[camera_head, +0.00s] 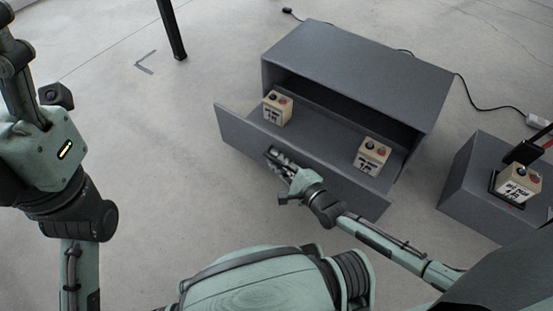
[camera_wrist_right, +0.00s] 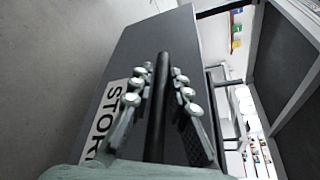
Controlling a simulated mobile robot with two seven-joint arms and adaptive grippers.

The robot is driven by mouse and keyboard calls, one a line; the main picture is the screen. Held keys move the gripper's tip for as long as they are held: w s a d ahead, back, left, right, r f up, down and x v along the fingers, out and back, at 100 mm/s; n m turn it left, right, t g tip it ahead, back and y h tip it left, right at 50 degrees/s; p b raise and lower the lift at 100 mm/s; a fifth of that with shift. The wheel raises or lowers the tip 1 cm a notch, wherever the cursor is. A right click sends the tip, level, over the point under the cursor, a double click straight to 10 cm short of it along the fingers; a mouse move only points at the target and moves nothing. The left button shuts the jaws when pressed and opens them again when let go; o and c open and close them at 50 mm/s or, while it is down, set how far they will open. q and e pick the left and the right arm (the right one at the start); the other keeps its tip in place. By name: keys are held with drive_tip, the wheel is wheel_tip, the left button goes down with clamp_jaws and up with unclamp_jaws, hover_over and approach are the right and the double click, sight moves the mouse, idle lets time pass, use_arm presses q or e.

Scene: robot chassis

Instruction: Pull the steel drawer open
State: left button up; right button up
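The grey steel drawer (camera_head: 325,142) stands pulled out from its grey cabinet (camera_head: 350,70). Two beige boxes with buttons sit in it, one at the left (camera_head: 277,108) and one at the right (camera_head: 373,156). My right gripper (camera_head: 277,157) is at the left part of the drawer's front panel. In the right wrist view its two fingers (camera_wrist_right: 163,90) lie on either side of the dark handle bar (camera_wrist_right: 159,115) and close on it. A white label with black letters (camera_wrist_right: 103,118) shows beside them on the front. My left gripper is not visible; only my left arm shows.
A smaller grey block (camera_head: 480,175) at the right bears another beige button box (camera_head: 518,188). A black cable (camera_head: 480,108) runs on the floor behind the cabinet. A dark post (camera_head: 171,30) stands at the upper left. The floor left of the drawer is clear.

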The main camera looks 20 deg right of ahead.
drive_tip(key=shift+r, duration=0.1)
wheel_tip(320, 180, up, 9)
drive_tip(key=shift+w+f, duration=0.1)
drive_tip(key=shift+f, duration=0.1)
drive_tip(key=shift+r, duration=0.65)
